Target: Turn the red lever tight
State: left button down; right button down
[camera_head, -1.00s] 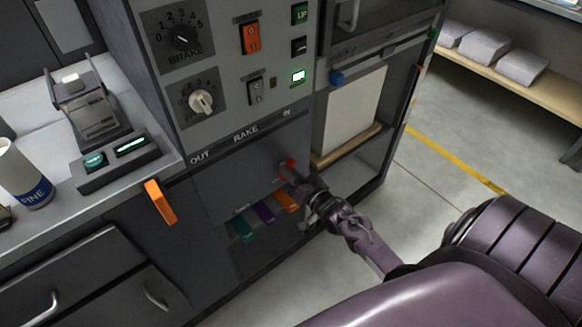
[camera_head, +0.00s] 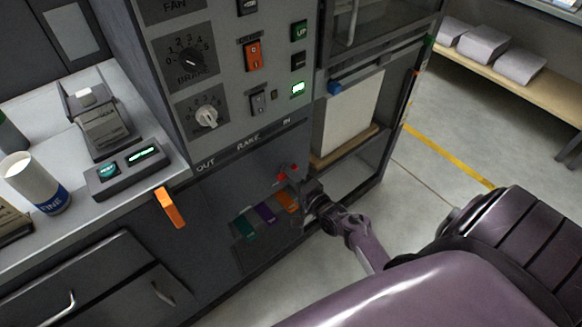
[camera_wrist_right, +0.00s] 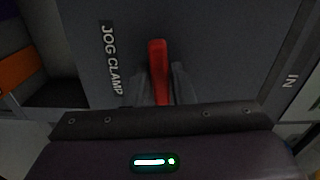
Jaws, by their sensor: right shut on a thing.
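The red lever (camera_wrist_right: 158,68) stands on a dark grey panel beside the label "JOG CLAMP" in the right wrist view. In the head view the red lever (camera_head: 282,177) shows small on the lower cabinet front, below the "RAKE" label. My right gripper (camera_wrist_right: 160,90) is shut on the lever, with a finger on each side of its lower part. In the head view my right gripper (camera_head: 302,190) partly hides the lever's base. My left gripper is not in view.
Green, purple and orange tabs (camera_head: 265,213) sit just left of my right gripper. An orange handle (camera_head: 169,207) sticks out at the counter's edge. Above are switches and knobs (camera_head: 207,117). An open bay with a white board (camera_head: 350,115) is to the right.

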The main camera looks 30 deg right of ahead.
jog(key=shift+m, duration=0.6)
jog(key=c, duration=1.4)
grip_release()
jog(key=shift+o, duration=0.2)
jog(key=shift+s, duration=0.1)
jog(key=s, duration=0.7)
jog(key=shift+s+d, duration=0.3)
jog(key=shift+f, duration=0.1)
